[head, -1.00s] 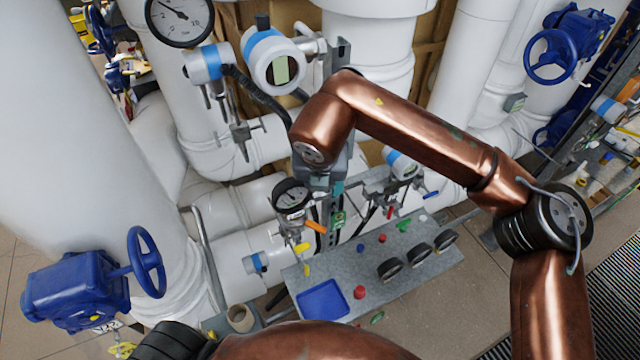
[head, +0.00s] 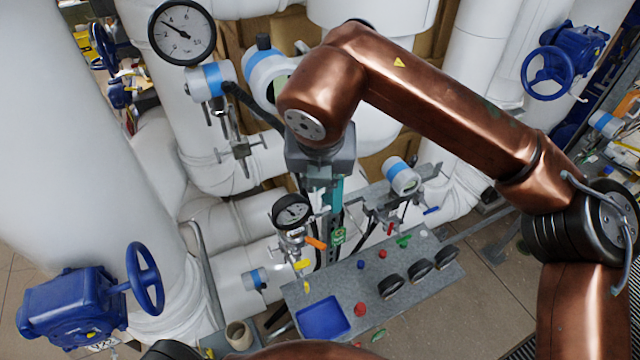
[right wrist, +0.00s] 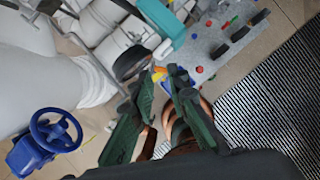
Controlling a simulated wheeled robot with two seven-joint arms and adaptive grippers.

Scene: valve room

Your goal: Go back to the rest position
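My right arm comes in from the right in the head view, copper-coloured, bent over the middle of the scene. My right gripper (right wrist: 163,78) shows in the right wrist view with its two dark green fingers apart and nothing held between them. A yellow handle shows beyond the fingertips. In the head view the wrist hangs above the valve stand, and I cannot make out the fingertips clearly. Only a copper link and a black joint of my left arm show at the bottom edge of the head view. My left gripper is out of sight.
A grey bench (head: 440,284) holds a blue tray (head: 323,318), black rings and small coloured parts. A pressure gauge (head: 292,211) stands behind it. A blue valve (head: 75,305) is at left, also in the right wrist view (right wrist: 35,152). Large white pipes (head: 75,150) close in left and behind.

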